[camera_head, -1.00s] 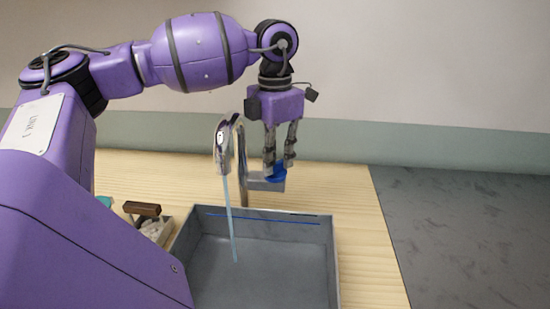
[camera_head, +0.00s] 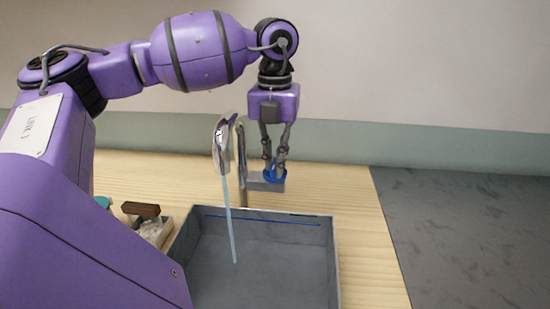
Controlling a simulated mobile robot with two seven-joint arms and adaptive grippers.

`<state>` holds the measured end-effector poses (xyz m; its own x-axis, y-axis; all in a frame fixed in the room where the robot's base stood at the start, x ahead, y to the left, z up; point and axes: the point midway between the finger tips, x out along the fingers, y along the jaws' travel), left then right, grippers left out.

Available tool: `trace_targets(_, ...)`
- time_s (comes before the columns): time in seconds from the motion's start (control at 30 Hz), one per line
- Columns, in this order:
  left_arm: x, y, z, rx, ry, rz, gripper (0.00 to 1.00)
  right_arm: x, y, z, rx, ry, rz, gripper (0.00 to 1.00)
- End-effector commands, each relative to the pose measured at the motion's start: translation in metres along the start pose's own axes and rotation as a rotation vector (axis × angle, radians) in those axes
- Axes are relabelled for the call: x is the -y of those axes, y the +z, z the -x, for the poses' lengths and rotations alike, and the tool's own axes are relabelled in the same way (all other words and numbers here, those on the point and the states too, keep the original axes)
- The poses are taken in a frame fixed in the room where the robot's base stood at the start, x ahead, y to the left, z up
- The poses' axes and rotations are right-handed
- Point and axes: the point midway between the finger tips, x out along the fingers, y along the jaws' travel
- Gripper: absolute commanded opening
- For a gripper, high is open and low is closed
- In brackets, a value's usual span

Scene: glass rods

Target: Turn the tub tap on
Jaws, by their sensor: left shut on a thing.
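The chrome tub tap (camera_head: 223,145) stands behind the grey tub (camera_head: 333,250), its spout curving over the tub's back edge. A pale blue stream of water (camera_head: 229,220) runs from the spout down into the tub. A grey side arm (camera_head: 262,187) on the tap carries a blue handle (camera_head: 273,176). My left gripper (camera_head: 273,172) comes down from above and is shut on the blue handle, whose upper part is partly hidden by the fingers. My right gripper is not in view.
A brown-handled brush or block (camera_head: 141,210) lies on a small pale tray (camera_head: 157,232) left of the tub. A blue line (camera_head: 270,220) runs along the tub's inner back wall. The wooden table (camera_head: 365,260) is bare right of the tub.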

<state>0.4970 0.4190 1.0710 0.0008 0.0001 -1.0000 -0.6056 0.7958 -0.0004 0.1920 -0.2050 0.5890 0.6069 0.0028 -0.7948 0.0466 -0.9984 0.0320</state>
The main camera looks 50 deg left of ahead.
Motion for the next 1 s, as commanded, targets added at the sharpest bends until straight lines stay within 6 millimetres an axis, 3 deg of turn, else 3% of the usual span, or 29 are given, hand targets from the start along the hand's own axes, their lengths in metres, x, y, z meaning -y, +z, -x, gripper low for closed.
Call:
trace_targets(0.67,-0.0002,-0.0005,-0.0012,-0.003,0.001,0.066,0.0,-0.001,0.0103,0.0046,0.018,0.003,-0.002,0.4)
trace_targets(0.7,-0.0002,-0.0004,-0.0012,-0.003,0.001,0.066,0.12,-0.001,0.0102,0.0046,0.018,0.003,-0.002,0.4)
trace_targets(0.83,-0.0002,-0.0004,-0.001,-0.002,0.001,0.066,0.29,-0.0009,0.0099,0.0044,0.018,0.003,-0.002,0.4)
trace_targets(1.0,-0.0001,-0.0002,-0.0006,-0.001,0.001,0.065,0.3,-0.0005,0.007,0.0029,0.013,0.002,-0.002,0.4)
